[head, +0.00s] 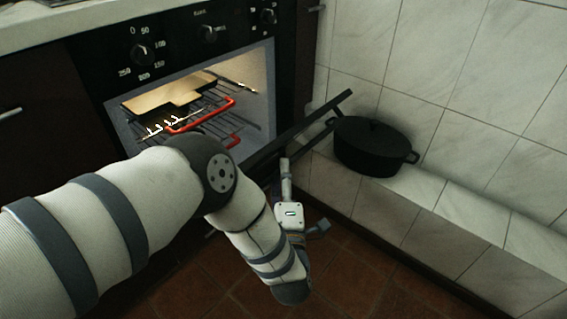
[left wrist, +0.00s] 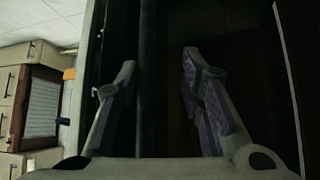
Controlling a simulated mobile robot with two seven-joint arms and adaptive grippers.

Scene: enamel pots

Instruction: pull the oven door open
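The oven (head: 190,95) is at the upper left of the head view, its lit inside showing. Its dark door (head: 315,115) stands swung down and out, seen nearly edge-on, with a thin dark handle bar (head: 318,134) along its outer side. My left gripper (head: 286,168) is at the door's outer side, partly hidden by my own arm. In the left wrist view its two fingers (left wrist: 158,70) are apart, with a dark bar (left wrist: 147,90) running between them. I cannot tell whether either finger touches the bar. My right gripper is in neither view.
A black lidded pot (head: 372,146) sits on the tiled ledge (head: 450,205) right of the door. Wire racks (head: 215,120) with a red-edged part and a tan board (head: 165,93) are inside the oven. Brown floor tiles (head: 350,275) lie clear below.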

